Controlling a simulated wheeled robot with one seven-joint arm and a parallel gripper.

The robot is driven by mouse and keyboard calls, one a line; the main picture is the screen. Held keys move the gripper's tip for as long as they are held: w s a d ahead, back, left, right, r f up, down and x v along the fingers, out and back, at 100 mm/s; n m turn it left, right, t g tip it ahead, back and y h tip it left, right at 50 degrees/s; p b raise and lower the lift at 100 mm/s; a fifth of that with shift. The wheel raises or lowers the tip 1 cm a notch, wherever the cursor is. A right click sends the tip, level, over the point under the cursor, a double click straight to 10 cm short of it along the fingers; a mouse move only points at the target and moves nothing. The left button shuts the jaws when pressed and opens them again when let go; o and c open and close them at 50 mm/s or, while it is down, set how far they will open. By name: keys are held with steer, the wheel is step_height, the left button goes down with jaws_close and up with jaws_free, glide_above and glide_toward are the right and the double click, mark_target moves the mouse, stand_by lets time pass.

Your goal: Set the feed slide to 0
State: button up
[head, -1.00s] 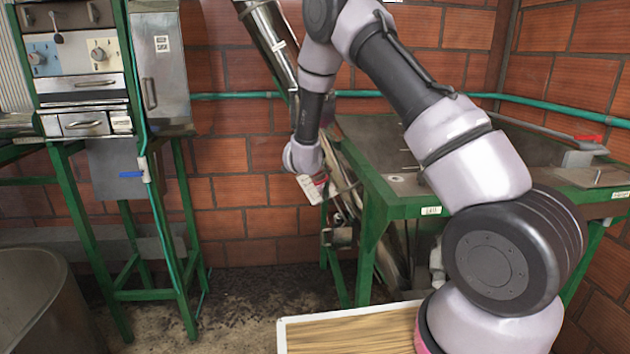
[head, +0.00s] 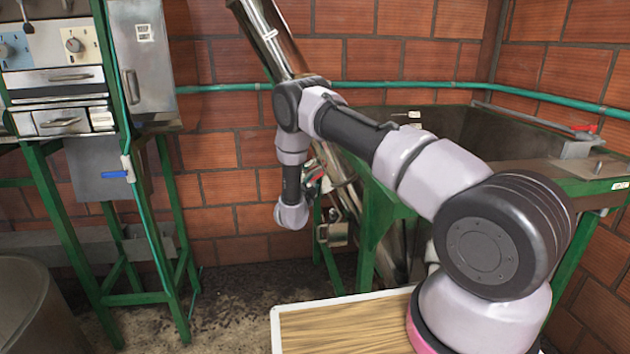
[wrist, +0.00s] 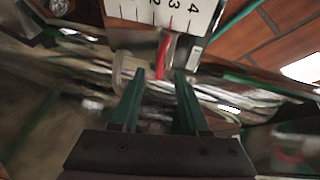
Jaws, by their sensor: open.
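In the wrist view a white scale plate (wrist: 130,12) with black marks numbered 2, 3 and 4 shows at the top. A thin red line on it stands at about 3. A red handle (wrist: 163,55) hangs just below the plate, beside a pale bracket. My gripper (wrist: 158,80) is open, with its two green fingers below the red handle, one to either side of its line. I cannot tell whether they touch it. In the head view a small red part (head: 313,173) shows beside the slanted metal tube, right of my wrist; my fingers are not clear there.
A green-framed metal tank (head: 480,125) stands at the right, behind my arm. A slanted metal tube (head: 268,40) runs up the brick wall. A control cabinet (head: 55,50) on green legs stands at the left. The floor between cabinet and tube is clear.

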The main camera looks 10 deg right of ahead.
mark_target(315, 178)
steer(key=shift+x, duration=1.95)
jaws_close()
